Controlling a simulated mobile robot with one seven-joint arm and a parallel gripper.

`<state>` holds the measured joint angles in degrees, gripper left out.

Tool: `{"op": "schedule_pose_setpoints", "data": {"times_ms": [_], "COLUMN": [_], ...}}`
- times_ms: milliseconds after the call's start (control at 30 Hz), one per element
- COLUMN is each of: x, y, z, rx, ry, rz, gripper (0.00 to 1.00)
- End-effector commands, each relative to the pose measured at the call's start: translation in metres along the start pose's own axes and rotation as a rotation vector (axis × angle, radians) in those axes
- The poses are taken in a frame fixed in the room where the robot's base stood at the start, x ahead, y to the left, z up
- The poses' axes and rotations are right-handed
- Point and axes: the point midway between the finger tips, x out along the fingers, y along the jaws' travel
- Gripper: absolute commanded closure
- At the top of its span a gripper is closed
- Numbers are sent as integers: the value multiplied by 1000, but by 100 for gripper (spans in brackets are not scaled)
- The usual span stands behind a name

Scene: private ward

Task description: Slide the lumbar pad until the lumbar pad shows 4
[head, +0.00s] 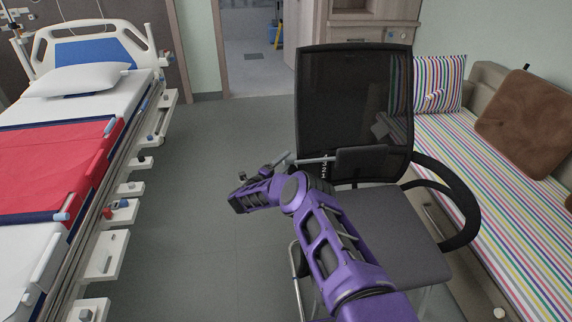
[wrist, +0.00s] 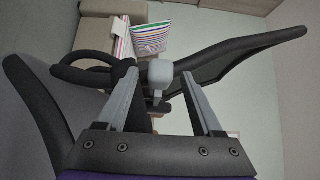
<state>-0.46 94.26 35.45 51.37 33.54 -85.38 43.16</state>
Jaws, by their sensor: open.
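The lumbar pad (head: 362,160) is a dark block low on the front of the black mesh chair back (head: 345,95). A thin bar runs left from it, past a small strip of pale marks (head: 324,167) too small to read surely. My gripper (head: 283,160) is at the left edge of the chair back, partly hidden by my purple arm. In the wrist view my gripper (wrist: 159,76) is open, with one finger on each side of a light grey knob (wrist: 160,72) on a short stem. Whether either finger touches the knob is unclear.
The chair's seat (head: 385,230) and curved armrest (head: 455,205) lie to the right of my arm. A striped sofa (head: 500,200) with cushions stands at the right. A hospital bed (head: 70,180) stands at the left. Grey floor (head: 200,220) between bed and chair is clear.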

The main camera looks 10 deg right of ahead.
Motion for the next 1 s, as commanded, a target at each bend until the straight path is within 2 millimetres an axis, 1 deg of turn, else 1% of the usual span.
{"op": "schedule_pose_setpoints", "data": {"times_ms": [33, 133, 400, 767, 800, 1000], "x": [4, 9, 10, 9, 9, 9], "y": [0, 0, 0, 0, 0, 0], "z": [0, 0, 0, 0, 0, 0], "rx": [0, -1, -1, -1, -1, -1], "ry": [2, 1, 0, 0, 0, 0], "rz": [-1, 0, 0, 0, -1, -1], "gripper": [32, 32, 32, 97, 100, 100]}}
